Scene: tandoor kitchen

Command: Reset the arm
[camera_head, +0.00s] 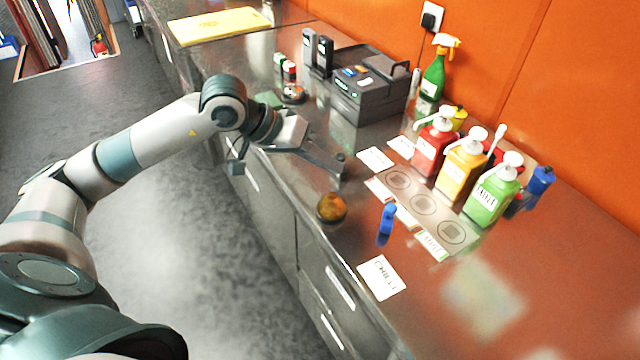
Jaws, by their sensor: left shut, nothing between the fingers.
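My left arm comes in from the left and reaches over the front edge of the steel counter (230,55). My left gripper (340,165) is shut and empty, held above the counter. A round brown-orange item (331,207) sits near the counter's front edge, just below the gripper in the picture and apart from it. My right gripper does not show.
Red (433,145), yellow (461,166) and green (492,191) pump bottles stand behind a marked mat (436,222). A small blue item (386,219) stands in front. A dark machine (368,85) and a green spray bottle (434,75) are further back. A yellow board (218,25) lies at the far end.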

